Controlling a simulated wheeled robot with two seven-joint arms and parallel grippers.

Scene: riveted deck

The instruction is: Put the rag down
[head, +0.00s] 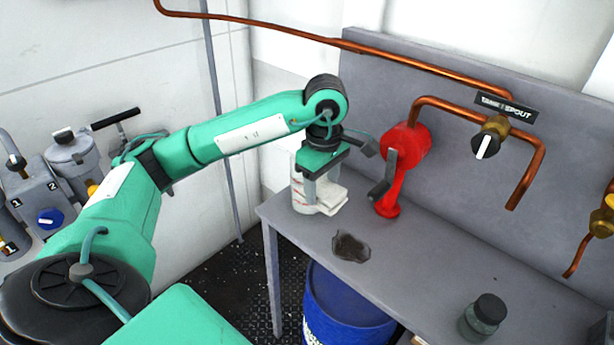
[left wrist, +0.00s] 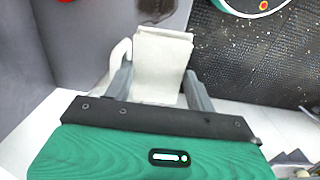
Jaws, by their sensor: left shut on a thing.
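The rag (left wrist: 162,62) is a pale, off-white folded cloth between the fingers of my left gripper (left wrist: 158,84) in the left wrist view. In the head view the gripper (head: 321,181) points down over the left end of the grey bench (head: 420,265), shut on the rag (head: 330,195). A white container with red markings (head: 299,190) stands right beside the rag, partly behind the gripper. I cannot tell whether the rag touches it or the bench. My right gripper is not in view.
A dark stain (head: 351,247) lies on the bench in front of the gripper. A red fixture (head: 404,150) is close on the right. A dark jar (head: 483,316) stands nearer. Copper pipes and a valve (head: 489,142) line the back panel. A blue drum (head: 345,312) is below. The middle bench is clear.

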